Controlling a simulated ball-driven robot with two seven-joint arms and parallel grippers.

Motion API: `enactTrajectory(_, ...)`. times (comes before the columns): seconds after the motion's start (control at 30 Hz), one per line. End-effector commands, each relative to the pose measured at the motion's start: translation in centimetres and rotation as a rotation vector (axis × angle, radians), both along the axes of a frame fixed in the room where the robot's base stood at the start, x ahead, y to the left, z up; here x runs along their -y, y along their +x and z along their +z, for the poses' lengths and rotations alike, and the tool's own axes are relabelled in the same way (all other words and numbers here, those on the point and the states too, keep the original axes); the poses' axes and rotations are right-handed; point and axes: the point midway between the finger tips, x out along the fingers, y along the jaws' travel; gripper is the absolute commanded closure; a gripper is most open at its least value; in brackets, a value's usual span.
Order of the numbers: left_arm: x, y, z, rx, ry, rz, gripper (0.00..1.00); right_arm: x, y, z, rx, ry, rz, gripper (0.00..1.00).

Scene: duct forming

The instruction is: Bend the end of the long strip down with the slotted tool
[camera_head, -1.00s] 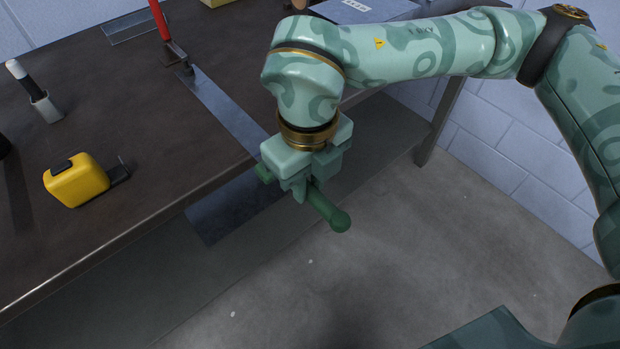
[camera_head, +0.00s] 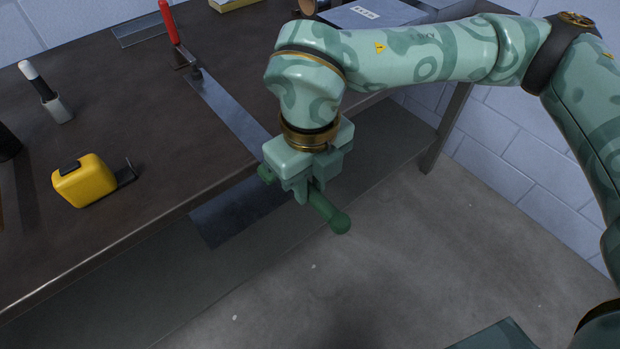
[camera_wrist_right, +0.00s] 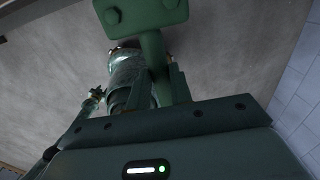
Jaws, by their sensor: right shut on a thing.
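The long strip (camera_head: 231,110) is a flat grey metal band lying on the dark bench. A red-handled clamp (camera_head: 174,38) stands at its far end. Its near end runs to the bench's front edge and is hidden behind my right gripper (camera_head: 309,190). That gripper is shut on the green tool (camera_head: 330,212), whose rounded handle sticks out toward the lower right. A small part of the tool shows left of the jaws. In the right wrist view the tool's bolted block (camera_wrist_right: 145,12) is at the top. Whether its slot is around the strip is hidden.
A yellow tape measure (camera_head: 82,182) and a marker in a grey holder (camera_head: 52,98) stand on the bench (camera_head: 120,120) at left. A grey box (camera_head: 368,14) is at the back. A dark sheet (camera_head: 232,212) shows below the front edge. Floor at right is clear.

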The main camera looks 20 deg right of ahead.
Motion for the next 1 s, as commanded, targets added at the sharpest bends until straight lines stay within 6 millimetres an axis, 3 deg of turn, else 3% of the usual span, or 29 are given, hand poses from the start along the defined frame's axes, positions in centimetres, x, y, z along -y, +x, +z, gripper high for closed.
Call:
enactTrajectory(0.37, 0.0, 0.0, 0.0, 0.000, 0.000, 0.000, 0.64, 0.0, 0.0, -0.1, 0.005, 0.002, 0.000, 1.00)
enactTrajectory(0.67, 0.0, -0.9, -1.4, -0.021, 0.000, 0.000, 0.64, 0.1, -0.3, -2.6, 0.188, 0.070, 0.003, 1.00)
enactTrajectory(1.0, 0.0, -0.9, -1.5, -0.022, 0.000, 0.000, 0.64, 0.2, -0.5, -2.7, 0.227, 0.083, 0.000, 1.00)
